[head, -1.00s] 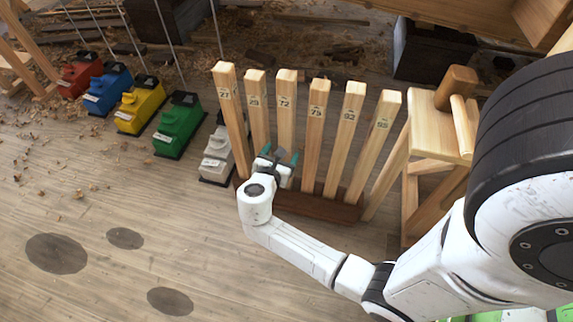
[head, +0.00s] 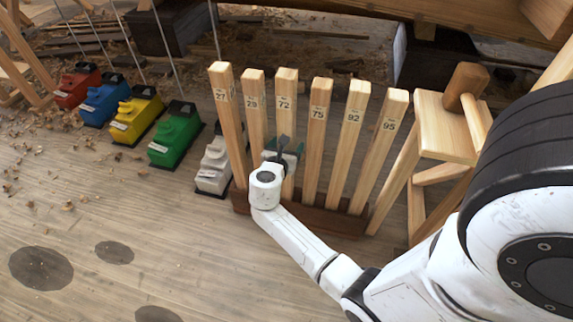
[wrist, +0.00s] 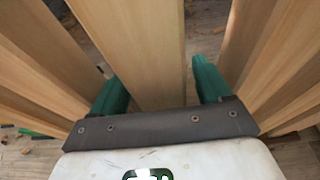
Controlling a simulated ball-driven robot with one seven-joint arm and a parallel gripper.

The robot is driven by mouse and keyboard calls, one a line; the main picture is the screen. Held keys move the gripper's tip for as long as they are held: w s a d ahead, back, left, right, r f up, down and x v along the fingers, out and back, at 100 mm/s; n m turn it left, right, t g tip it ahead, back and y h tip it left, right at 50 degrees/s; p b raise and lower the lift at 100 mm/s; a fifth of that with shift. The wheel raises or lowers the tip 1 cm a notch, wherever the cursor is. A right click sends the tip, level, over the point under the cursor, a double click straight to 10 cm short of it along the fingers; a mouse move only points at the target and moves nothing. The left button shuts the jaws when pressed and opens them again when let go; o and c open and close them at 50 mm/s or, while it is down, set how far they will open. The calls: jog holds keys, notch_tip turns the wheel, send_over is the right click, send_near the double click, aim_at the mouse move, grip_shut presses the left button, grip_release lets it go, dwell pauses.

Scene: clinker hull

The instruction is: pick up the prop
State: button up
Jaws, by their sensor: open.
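Several upright wooden props with number labels stand in a row in a dark wooden rack (head: 318,217). From left they are the 27 prop (head: 226,110), the 29 prop (head: 256,105), the 72 prop (head: 286,98), the 75 prop (head: 317,130), the 92 prop (head: 350,135) and the 95 prop (head: 382,150). My gripper (head: 284,153) is open at the 72 prop, about midway up. In the wrist view one prop (wrist: 140,45), apparently the 72, passes between the green fingers, with a gap at each side.
Red (head: 77,86), blue (head: 105,98), yellow (head: 136,115), green (head: 175,136) and white (head: 214,165) boxy units stand left of the rack. A wooden stand (head: 445,130) with a mallet (head: 466,86) is close on the right.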

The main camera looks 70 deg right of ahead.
jog(key=shift+x, duration=0.9)
grip_shut()
jog(key=shift+r, duration=0.1)
